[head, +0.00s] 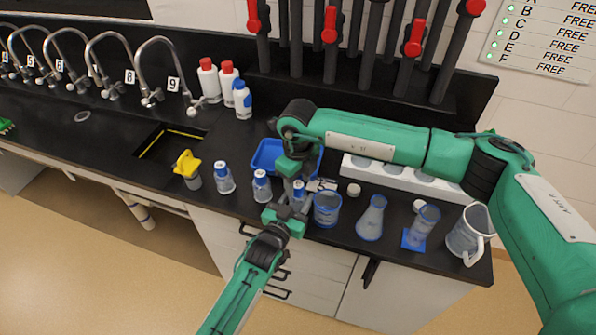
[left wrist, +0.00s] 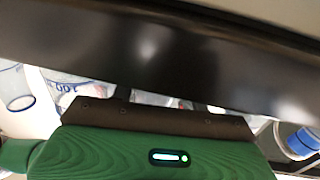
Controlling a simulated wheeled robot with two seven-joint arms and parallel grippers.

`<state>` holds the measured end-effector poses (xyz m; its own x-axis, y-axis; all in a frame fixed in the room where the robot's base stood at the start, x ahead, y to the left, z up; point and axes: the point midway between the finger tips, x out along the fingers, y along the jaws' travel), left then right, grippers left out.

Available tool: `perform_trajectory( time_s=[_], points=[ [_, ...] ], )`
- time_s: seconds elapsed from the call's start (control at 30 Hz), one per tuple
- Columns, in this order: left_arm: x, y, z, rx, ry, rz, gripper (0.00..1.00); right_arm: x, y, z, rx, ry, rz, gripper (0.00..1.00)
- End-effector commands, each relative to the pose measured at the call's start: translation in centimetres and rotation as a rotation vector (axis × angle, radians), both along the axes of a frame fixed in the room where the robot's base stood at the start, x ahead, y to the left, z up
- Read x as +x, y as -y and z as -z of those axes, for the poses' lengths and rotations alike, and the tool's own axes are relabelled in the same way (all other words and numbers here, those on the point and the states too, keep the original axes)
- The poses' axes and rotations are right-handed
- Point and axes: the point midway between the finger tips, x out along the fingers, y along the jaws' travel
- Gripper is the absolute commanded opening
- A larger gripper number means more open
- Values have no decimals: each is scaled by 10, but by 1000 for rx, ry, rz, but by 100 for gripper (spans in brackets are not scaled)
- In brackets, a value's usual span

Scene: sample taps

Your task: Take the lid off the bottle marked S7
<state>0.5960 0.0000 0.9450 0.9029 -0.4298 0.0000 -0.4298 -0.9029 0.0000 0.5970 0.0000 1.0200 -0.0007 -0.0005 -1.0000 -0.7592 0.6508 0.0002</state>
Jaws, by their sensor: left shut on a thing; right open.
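Three small clear bottles with blue-and-white lids stand in a row near the counter's front edge in the head view: a left one (head: 224,178), a middle one (head: 262,186) and a right one (head: 298,190). Their marks are too small to read, so I cannot tell which is S7. My left gripper (head: 294,205) is shut on the right bottle, low on its body, which it partly hides. My right gripper (head: 294,180) is open, pointing down just above or around that bottle's lid; contact is unclear. A blue-lidded bottle (left wrist: 300,140) shows at the right edge of the left wrist view.
A blue tray (head: 268,155) lies behind the grippers. A beaker (head: 327,209), a flask (head: 371,218), a cylinder (head: 422,226) and a jug (head: 470,232) stand close on the right. A yellow-topped item (head: 187,168) and a sink (head: 170,143) are left.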

Motion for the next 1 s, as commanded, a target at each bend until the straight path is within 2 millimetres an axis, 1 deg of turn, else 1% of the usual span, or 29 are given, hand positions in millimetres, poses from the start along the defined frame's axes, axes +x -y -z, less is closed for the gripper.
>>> perform_trajectory(
  time_s=[0.27, 0.3, 0.37, 0.4, 0.53, 1.0],
  points=[
    [0, 0, 1, 0, -1, 0, 0, 0, 0, 3, 0, 0, -1, 49],
    [0, 0, 1, 0, -1, 0, 0, 0, 0, 3, 0, 0, -1, 47],
    [0, 0, 1, 0, -1, 0, 0, 0, 0, 3, 0, 0, -1, 35],
    [0, 0, 1, 0, -1, 0, 0, 0, 0, 3, 0, 0, -1, 28],
    [0, 0, 1, 0, -1, 0, 0, 0, 0, 3, 1, 1, -1, 2],
    [0, 0, 1, 0, -1, 0, 0, 0, 0, 3, 1, 1, -15, 2]
  ],
)
